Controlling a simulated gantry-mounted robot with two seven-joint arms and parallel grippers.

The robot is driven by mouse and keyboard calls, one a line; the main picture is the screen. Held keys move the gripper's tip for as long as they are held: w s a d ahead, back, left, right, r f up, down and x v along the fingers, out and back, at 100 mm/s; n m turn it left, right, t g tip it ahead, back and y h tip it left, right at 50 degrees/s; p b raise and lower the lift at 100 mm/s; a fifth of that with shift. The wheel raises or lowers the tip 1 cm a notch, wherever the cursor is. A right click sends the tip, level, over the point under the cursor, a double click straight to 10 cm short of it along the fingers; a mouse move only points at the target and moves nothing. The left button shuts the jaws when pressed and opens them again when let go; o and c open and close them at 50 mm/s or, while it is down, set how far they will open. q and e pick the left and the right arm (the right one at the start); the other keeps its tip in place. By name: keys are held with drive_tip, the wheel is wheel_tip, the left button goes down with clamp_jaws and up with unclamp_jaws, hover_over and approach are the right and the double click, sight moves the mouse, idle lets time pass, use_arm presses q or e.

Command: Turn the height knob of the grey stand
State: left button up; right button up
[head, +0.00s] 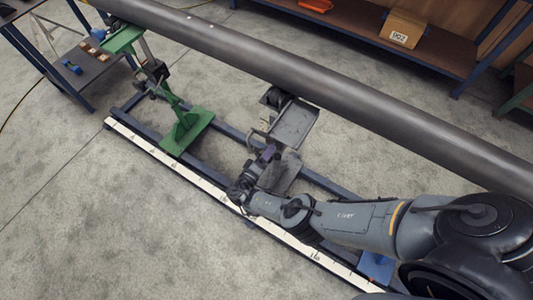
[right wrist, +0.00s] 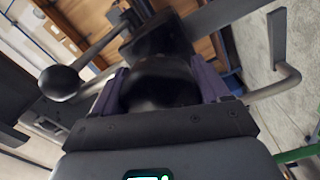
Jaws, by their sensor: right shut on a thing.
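The grey stand (head: 294,124) is under the long dark pipe (head: 300,75), near the middle of the head view. My right gripper (head: 268,153) reaches its lower part from the front. In the right wrist view, the purple fingers of my right gripper (right wrist: 161,74) are on both sides of a dark rounded knob (right wrist: 160,92) and shut on it. The knob is mostly hidden behind the gripper and arm in the head view. My left gripper is in neither view.
A green stand (head: 186,130) is left of the grey one, on a dark rail frame with a white scale strip (head: 170,167). In the right wrist view, a ball-ended lever (right wrist: 60,83) is left of the knob and a bent grey handle (right wrist: 280,82) is right.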

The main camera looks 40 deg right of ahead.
idle(0.5)
drive_tip(key=o, duration=1)
drive_tip(key=v, duration=1.1)
drive_tip(key=shift+b, duration=0.35)
